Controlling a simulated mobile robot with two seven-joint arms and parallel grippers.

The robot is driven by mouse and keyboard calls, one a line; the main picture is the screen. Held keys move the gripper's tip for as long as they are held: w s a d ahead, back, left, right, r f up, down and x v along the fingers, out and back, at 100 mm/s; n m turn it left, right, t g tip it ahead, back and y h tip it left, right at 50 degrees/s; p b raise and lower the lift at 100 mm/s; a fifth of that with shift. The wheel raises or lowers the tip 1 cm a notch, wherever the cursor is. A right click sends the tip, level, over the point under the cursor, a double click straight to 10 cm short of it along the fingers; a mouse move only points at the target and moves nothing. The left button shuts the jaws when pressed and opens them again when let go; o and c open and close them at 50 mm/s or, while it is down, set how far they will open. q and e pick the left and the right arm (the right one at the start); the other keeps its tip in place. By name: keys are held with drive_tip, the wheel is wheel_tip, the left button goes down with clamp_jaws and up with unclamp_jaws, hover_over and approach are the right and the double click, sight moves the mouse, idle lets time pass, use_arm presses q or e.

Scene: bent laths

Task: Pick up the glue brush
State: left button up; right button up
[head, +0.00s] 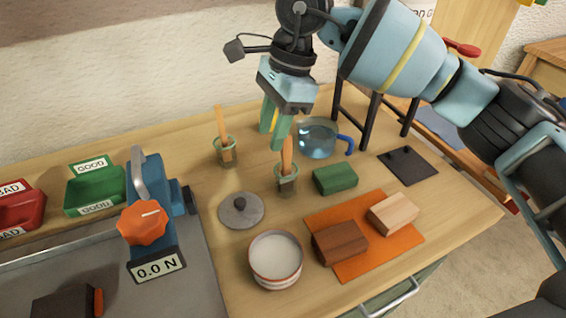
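Two brushes with orange handles stand in small glass jars on the table. One handle (287,155) rises from the nearer jar (287,186), and the other (220,123) from the jar (224,158) farther back and left. I cannot tell from their looks which is the glue brush; their bristles are hidden. My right gripper (273,137) points down with its green fingers apart, just behind and left of the nearer handle's top. It appears empty, and I cannot tell whether a finger touches that handle. My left gripper is not in view.
A lidless white tin (275,261), a round lid (240,210), a green block (335,178) and a glass jug (317,139) surround the nearer jar. An orange mat (372,262) bears two wooden blocks. A blue force gauge (155,225) stands left, near green and red bins.

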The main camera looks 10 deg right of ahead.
drive_tip(key=shift+t+h, duration=0.3)
drive_tip(key=shift+h, duration=0.6)
drive_tip(key=d, duration=0.1)
drive_tip(key=w+d+r, duration=0.1)
drive_tip(key=d+r, duration=0.1)
drive_tip(key=d, duration=0.1)
drive_tip(key=shift+w, duration=0.35)
hover_over(285, 165)
drive_tip(key=shift+w+d+f, duration=0.1)
drive_tip(key=shift+w+f, duration=0.1)
drive_tip(key=shift+f, duration=1.75)
drive_tip(key=shift+w+f, duration=0.15)
drive_tip(key=shift+f, duration=1.8)
drive_tip(key=shift+c, duration=0.3)
clamp_jaws()
